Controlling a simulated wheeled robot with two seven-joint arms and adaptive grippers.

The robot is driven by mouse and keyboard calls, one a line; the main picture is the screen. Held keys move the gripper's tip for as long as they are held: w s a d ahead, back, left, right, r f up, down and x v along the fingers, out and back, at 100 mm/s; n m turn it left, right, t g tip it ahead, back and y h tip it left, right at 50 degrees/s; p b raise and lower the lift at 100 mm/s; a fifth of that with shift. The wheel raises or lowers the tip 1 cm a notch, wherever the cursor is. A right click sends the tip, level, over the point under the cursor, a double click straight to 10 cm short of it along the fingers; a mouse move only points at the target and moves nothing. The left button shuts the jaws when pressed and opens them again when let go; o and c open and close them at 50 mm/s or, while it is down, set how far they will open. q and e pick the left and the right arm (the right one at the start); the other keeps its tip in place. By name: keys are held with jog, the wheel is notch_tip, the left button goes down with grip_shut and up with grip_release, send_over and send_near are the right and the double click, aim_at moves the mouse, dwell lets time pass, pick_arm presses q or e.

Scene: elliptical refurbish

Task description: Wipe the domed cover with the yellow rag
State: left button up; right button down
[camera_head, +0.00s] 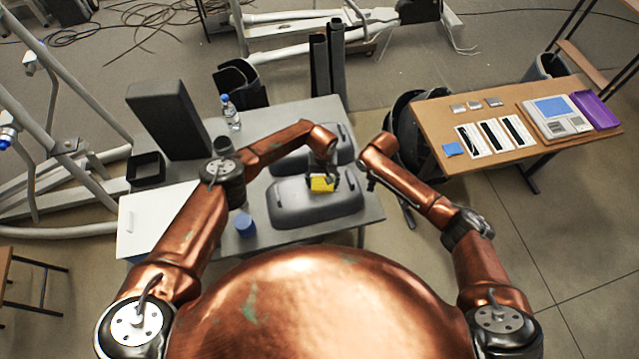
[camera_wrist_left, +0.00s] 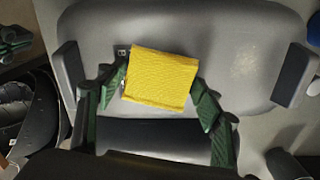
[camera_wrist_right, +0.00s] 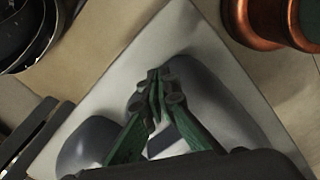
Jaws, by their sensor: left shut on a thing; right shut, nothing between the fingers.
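A dark grey domed cover (camera_head: 300,208) lies on the front part of the grey table (camera_head: 360,215). My left gripper (camera_wrist_left: 160,85) is shut on the folded yellow rag (camera_wrist_left: 162,78), with a green finger at each side of it. The rag also shows in the head view (camera_head: 321,184), over the back part of the cover; I cannot tell whether it touches the surface. In the left wrist view, the domed cover (camera_wrist_left: 215,30) has a pale smudge (camera_wrist_left: 245,62) right of the rag. My right gripper (camera_wrist_right: 157,88) is shut and empty near the table's right edge.
A second domed cover (camera_head: 340,140) sits behind the first. A wooden table (camera_head: 440,115) with tools and a scale is at right.

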aim_at(295, 194)
pick_arm(q)
jog(key=shift+w+d, duration=0.15)
jog(key=shift+d, duration=0.6)
jog(key=shift+w+d, duration=0.15)
jog(key=shift+d, duration=0.55)
jog(key=shift+s, duration=0.1)
jog(key=shift+a, duration=0.1)
jog(key=shift+s+a+f, duration=0.1)
jog(key=shift+s+a, duration=0.25)
jog(key=shift+a, duration=0.9)
jog(key=shift+s+a, duration=0.35)
jog(key=shift+a, duration=0.85)
jog(key=shift+s+a+f, duration=0.1)
jog(key=shift+s+a, duration=0.25)
jog(key=shift+a, duration=0.9)
jog(key=shift+s+a+r, duration=0.1)
jog(key=shift+s+a, duration=0.15)
jog(key=shift+a, duration=0.7)
jog(key=shift+s+a+r, duration=0.1)
jog(key=shift+s+a, duration=0.15)
jog(key=shift+a, duration=0.7)
jog(key=shift+s+a+r, duration=0.1)
jog(key=shift+s+a, duration=0.15)
jog(key=shift+a, duration=0.7)
jog(key=shift+f, duration=0.1)
